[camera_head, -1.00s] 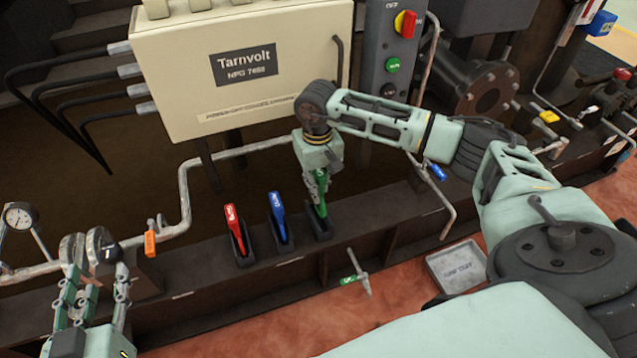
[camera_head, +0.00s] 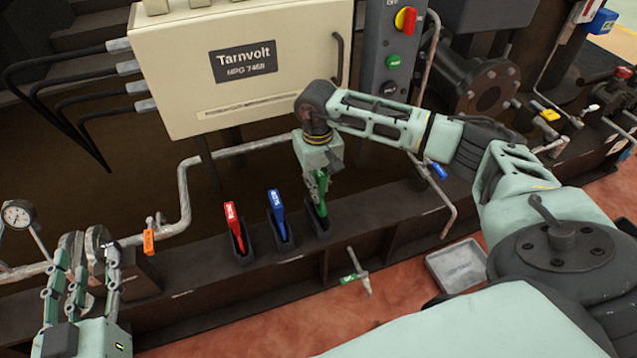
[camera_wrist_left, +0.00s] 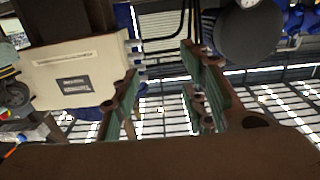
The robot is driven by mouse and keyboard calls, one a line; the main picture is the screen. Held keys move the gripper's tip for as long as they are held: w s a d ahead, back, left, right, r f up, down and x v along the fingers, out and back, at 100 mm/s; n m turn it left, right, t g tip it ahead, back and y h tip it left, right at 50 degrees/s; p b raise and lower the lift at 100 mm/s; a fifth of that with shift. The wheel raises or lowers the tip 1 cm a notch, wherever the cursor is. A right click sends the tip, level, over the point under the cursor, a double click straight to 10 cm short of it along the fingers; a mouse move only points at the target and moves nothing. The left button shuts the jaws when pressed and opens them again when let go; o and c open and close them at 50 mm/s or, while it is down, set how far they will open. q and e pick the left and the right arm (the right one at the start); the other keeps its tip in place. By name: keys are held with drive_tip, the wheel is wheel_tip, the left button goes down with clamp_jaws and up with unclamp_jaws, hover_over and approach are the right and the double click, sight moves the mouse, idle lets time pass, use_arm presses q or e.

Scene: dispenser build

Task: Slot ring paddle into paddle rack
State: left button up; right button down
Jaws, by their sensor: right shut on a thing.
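The paddle rack is a row of dark holders on the brown beam; its right holder (camera_head: 318,228) is under my right gripper. A green paddle (camera_head: 321,208) stands in or just at the mouth of that holder; its lower end is hidden. My right gripper (camera_head: 319,188) is shut on the green paddle's upper part from above. A red paddle (camera_head: 233,224) and a blue paddle (camera_head: 277,210) stand in the holders to the left. My left gripper (camera_head: 82,270) is at the lower left, fingers apart and empty; they also show apart in the left wrist view (camera_wrist_left: 163,100).
A cream Tarnvolt cabinet (camera_head: 235,75) stands behind the rack. A grey pipe (camera_head: 187,195) bends down left of the rack, with an orange tag (camera_head: 149,242). A green-tagged valve handle (camera_head: 357,272) sticks out below. A grey tray (camera_head: 457,266) lies on the red floor.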

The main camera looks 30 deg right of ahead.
use_arm(q)
drive_tip(key=shift+d+r+t, duration=0.1)
drive_tip(key=shift+r+t, duration=0.2)
drive_tip(key=shift+r, duration=0.45)
use_arm(e)
drive_tip(key=shift+f, duration=0.15)
drive_tip(key=shift+f+b, duration=0.4)
drive_tip(key=shift+b, duration=0.05)
drive_tip(key=shift+f+b, duration=0.4)
drive_tip(key=shift+f, duration=0.1)
use_arm(q)
drive_tip(key=s+r+t+h, duration=0.2)
drive_tip(key=r+t, duration=0.4)
drive_tip(key=r, duration=0.4)
drive_tip(key=shift+s+d+r+b, duration=0.25)
drive_tip(key=shift+s+b, duration=0.2)
drive_tip(key=shift+s, duration=0.15)
use_arm(e)
drive_tip(key=shift+f, duration=0.6)
idle(1.0)
idle(0.5)
